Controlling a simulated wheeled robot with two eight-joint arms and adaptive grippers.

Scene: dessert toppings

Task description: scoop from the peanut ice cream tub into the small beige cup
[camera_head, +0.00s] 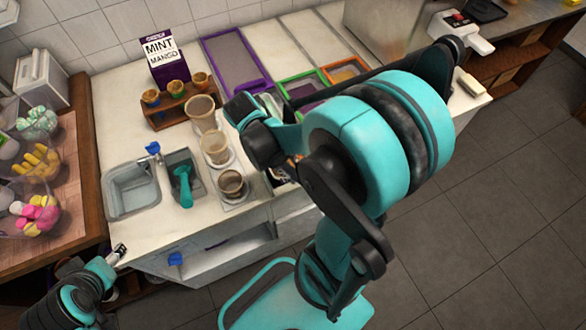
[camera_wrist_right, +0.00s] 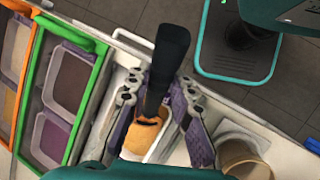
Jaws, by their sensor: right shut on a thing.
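My right gripper (camera_wrist_right: 160,112) is shut on a black-handled tool (camera_wrist_right: 168,62) with an orange-tan part at its lower end (camera_wrist_right: 143,135). That end is over or in a white tub (camera_wrist_right: 165,145) set in the counter; its contents and flavour cannot be read. A tan cup (camera_wrist_right: 240,155) stands right of the gripper in the wrist view. In the head view three cups stand in a row: far (camera_head: 202,112), middle (camera_head: 215,147) and near, small (camera_head: 231,183). My left gripper (camera_head: 118,254) is low at the left, its jaws unclear.
A sink (camera_head: 132,190) with a teal scoop (camera_head: 182,185) in its smaller basin is left of the cups. A purple-framed tray (camera_head: 235,60), topping trays, a mint mango box (camera_head: 165,55) and a wooden cone rack (camera_head: 160,115) stand behind. Glass bowls (camera_head: 35,160) fill the left counter.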

